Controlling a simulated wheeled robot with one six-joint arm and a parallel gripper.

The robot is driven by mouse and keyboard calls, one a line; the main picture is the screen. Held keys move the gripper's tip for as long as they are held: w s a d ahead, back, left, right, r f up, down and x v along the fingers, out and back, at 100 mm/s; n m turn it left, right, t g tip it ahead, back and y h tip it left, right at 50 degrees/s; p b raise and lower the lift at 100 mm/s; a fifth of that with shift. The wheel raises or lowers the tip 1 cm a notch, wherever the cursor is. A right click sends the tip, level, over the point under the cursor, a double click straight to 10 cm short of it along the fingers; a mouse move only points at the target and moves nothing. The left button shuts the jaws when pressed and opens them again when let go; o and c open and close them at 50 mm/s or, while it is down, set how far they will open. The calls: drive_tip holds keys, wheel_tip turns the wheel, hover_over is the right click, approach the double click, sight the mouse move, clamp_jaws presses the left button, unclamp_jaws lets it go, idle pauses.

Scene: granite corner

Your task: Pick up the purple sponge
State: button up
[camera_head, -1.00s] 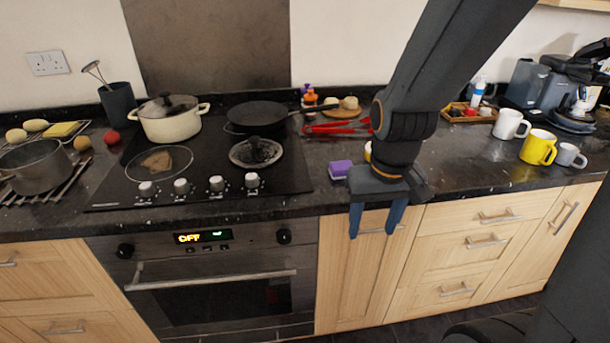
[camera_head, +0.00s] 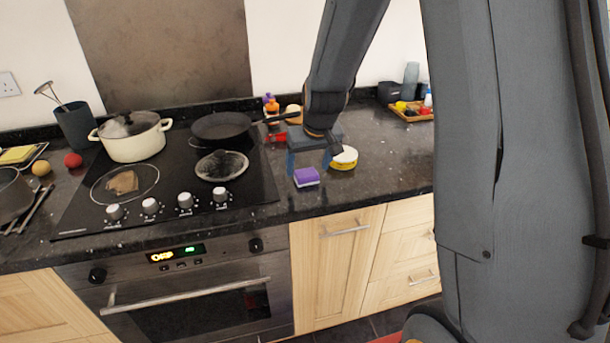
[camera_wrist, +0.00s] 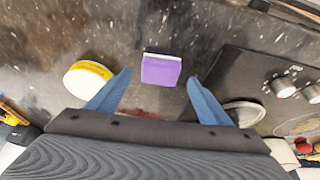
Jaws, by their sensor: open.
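The purple sponge (camera_head: 307,177), with a pale layer on one side, lies on the dark granite counter just right of the hob. In the wrist view the sponge (camera_wrist: 161,70) sits beyond the fingertips and between their lines. My gripper (camera_head: 308,164) is open and empty, with its blue fingers pointing down above the counter, behind the sponge in the head view. In the wrist view my gripper (camera_wrist: 160,76) has its two fingers spread wide, one on each side of the sponge's line. I cannot tell the exact height of the fingertips.
A yellow and white round object (camera_head: 343,159) stands close to the right of the sponge. The black hob (camera_head: 245,188) with pans is on the left. Red tongs (camera_head: 277,137) lie behind the gripper. The counter in front and to the right is bare.

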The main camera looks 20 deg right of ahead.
sight(307, 173)
drive_tip(key=shift+p+x, duration=0.35)
drive_tip(key=shift+x, duration=1.2)
drive_tip(key=shift+s, duration=0.1)
drive_tip(key=shift+c, duration=0.2)
drive_tip(key=c, duration=1.1)
drive_tip(key=shift+r, duration=0.1)
wheel_tip(307, 173, up, 10)
drive_tip(key=shift+f+b, duration=0.1)
drive_tip(key=shift+b, duration=1.05)
